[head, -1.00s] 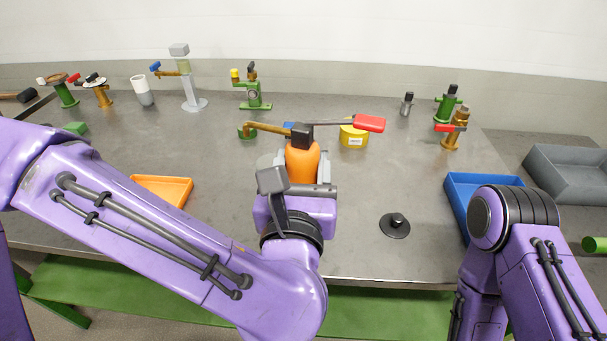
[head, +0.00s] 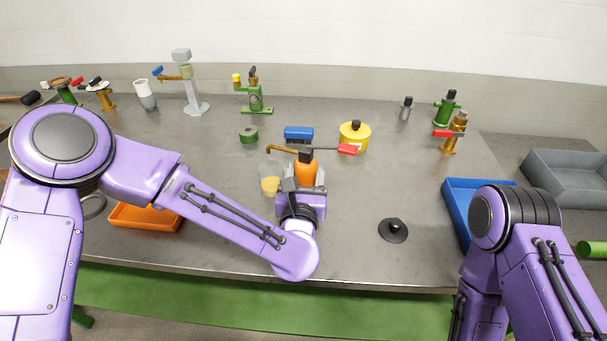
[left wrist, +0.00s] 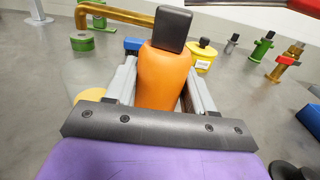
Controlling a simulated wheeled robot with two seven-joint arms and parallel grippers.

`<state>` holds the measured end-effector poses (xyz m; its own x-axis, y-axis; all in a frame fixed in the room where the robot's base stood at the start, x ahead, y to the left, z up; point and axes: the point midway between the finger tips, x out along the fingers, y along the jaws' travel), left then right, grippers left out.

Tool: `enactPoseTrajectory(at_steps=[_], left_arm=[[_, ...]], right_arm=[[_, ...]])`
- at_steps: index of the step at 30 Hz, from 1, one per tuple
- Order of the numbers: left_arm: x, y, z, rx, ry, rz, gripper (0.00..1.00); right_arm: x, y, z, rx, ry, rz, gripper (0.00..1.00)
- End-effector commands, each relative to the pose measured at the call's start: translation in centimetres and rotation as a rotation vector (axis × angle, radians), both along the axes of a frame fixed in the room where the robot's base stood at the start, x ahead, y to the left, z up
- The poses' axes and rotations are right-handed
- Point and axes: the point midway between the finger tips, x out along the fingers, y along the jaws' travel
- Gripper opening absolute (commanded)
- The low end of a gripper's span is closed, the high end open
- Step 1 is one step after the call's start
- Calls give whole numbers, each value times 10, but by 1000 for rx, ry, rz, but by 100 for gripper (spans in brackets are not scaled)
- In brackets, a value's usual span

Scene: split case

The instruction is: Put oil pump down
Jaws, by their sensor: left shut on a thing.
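The oil pump (head: 306,170) has an orange body, a black cap, a brass spout pointing left and a red-tipped lever pointing right. It is upright over the middle of the table (head: 345,215). My left gripper (head: 305,182) is shut around its body, with one finger on each side. In the left wrist view the orange body (left wrist: 163,78) stands between the two grey fingers, its black cap facing me. The pump's base is hidden behind my gripper, so I cannot tell whether it touches the table. My right gripper is out of view; only its arm shows.
Behind the pump are a green roll (head: 248,135), a blue brush (head: 299,133) and a yellow tin (head: 354,137). A yellow round thing (head: 270,186) lies close on its left. A black knobbed disc (head: 393,231), an orange tray (head: 140,218) and a blue tray (head: 457,190) lie around bare table.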

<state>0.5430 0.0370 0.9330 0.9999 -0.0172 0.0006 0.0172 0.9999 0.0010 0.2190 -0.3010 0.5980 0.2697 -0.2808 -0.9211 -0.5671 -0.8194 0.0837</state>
Motion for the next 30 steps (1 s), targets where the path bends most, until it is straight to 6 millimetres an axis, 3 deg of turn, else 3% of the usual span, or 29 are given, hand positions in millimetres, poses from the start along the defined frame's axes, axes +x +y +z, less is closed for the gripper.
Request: enactPoseTrajectory(at_steps=[12, 13, 15, 26, 30], left_arm=[[0, 0, -9, -2, -2, 0, 9], [0, 0, -9, -1, -1, 0, 57], [0, 0, -8, -1, -1, 0, 79], [0, 0, 0, -1, -1, 0, 79], [-29, 0, -9, -2, -1, -5, 79]], right_arm=[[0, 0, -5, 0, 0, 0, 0], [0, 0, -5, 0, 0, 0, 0], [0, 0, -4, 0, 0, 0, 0], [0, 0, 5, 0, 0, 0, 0], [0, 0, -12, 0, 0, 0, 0]])
